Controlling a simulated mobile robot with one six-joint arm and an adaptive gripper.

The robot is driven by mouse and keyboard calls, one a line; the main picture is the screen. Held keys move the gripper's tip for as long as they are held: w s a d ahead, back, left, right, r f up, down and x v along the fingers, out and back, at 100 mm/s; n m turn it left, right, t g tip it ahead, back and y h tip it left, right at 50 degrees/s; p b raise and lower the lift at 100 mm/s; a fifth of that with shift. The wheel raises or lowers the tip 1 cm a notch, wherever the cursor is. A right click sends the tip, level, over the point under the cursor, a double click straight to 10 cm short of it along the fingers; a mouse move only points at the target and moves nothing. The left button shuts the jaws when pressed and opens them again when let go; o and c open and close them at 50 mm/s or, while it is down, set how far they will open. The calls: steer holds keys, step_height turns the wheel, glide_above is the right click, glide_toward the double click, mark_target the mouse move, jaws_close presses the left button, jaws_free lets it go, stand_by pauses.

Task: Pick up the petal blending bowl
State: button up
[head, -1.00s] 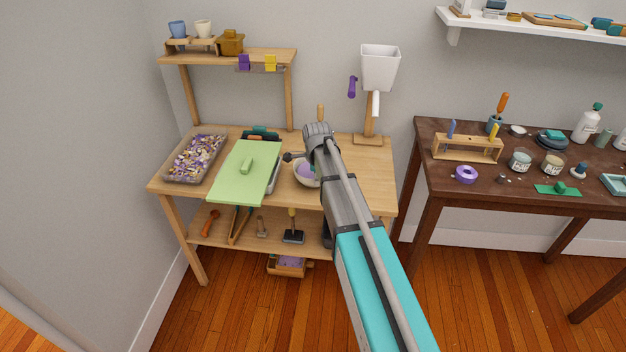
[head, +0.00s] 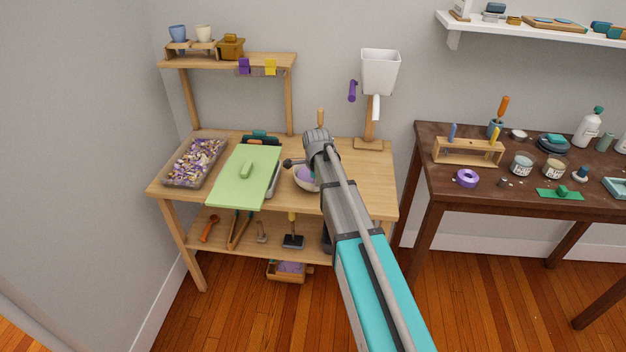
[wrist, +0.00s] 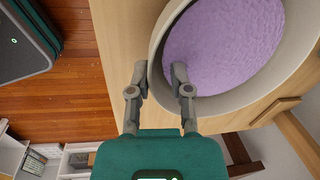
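The petal blending bowl (head: 302,184) is pale, with purple contents, and stands on the wooden workbench, partly hidden by my arm in the head view. In the wrist view the bowl's pale rim (wrist: 156,68) and its purple filling fill the upper right. My gripper (wrist: 159,74) is open at the bowl's near wall. One finger is outside the rim, very close to it. The other finger is inside, over the purple filling, with a small gap to the wall. In the head view the fingers are hidden behind my arm.
A green board (head: 246,176) lies left of the bowl, and a tray of petals (head: 193,163) is farther left. A white hopper on a wooden stand (head: 379,72) rises at the back right. The bench's right part is clear. A dark table (head: 425,160) stands to the right.

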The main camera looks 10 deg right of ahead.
jaws_close()
steer(key=shift+r, duration=0.1)
step_height(320, 180, up, 3)
steer(key=p, duration=0.2)
steer(key=shift+f+p, duration=0.2)
steer(key=shift+p, duration=0.2)
steer(key=s+d+r+p, duration=0.4)
steer(key=s+r+p, duration=0.6)
steer(key=s, duration=0.3)
steer(key=shift+s, duration=0.2)
steer(key=shift+s, duration=0.1)
stand_by(0.6)
